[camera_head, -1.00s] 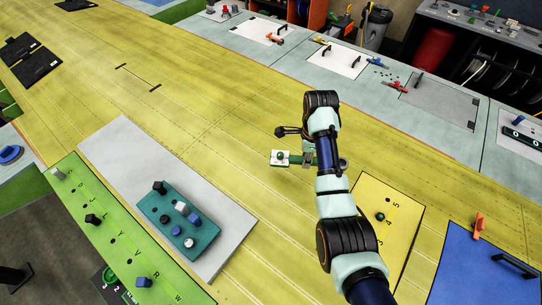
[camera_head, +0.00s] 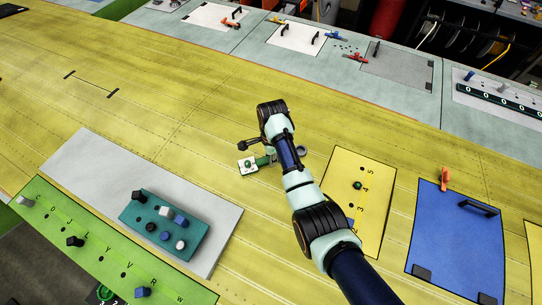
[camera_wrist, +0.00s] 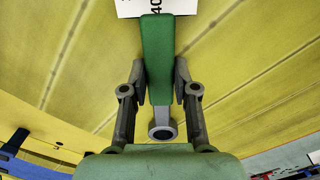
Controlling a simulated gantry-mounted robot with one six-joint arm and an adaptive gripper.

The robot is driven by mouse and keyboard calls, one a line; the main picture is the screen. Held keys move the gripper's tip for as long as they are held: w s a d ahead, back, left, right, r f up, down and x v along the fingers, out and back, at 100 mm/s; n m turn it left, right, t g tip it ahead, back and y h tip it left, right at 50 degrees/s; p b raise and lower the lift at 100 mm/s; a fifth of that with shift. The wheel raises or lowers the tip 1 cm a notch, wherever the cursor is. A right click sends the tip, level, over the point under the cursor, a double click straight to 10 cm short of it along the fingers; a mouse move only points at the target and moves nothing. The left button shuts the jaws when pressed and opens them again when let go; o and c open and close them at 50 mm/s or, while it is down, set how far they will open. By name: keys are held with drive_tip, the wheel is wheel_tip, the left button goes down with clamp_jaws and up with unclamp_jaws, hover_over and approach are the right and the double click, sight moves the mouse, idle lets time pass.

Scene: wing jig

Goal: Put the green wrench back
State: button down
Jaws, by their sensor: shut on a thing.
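The green wrench (camera_wrist: 157,58) has a flat green handle and a grey ring end (camera_wrist: 162,131), seen close in the wrist view. In the head view my arm partly hides its green handle (camera_head: 262,160). My gripper (camera_wrist: 159,96) is shut on the wrench, with one finger on each side near the ring end. The far end of the handle lies over a white plate (camera_wrist: 190,6) with a partly hidden number. Whether wrench and plate touch is unclear.
Right of my arm is a yellow numbered panel (camera_head: 373,205) with a green knob (camera_head: 357,185), then a blue panel (camera_head: 450,246) with an orange tool (camera_head: 445,179). A teal block (camera_head: 190,243) with pegs stands at lower left. Bare wing (camera_head: 180,110) lies left of my gripper.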

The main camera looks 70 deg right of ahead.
drive_tip(key=c, duration=0.9)
unclamp_jaws()
drive_tip(key=shift+f, duration=0.1)
wheel_tip(320, 180, up, 12)
drive_tip(key=shift+d+r+p, duration=0.1)
drive_tip(key=shift+r+p, duration=0.1)
drive_tip(key=shift+p, duration=0.95)
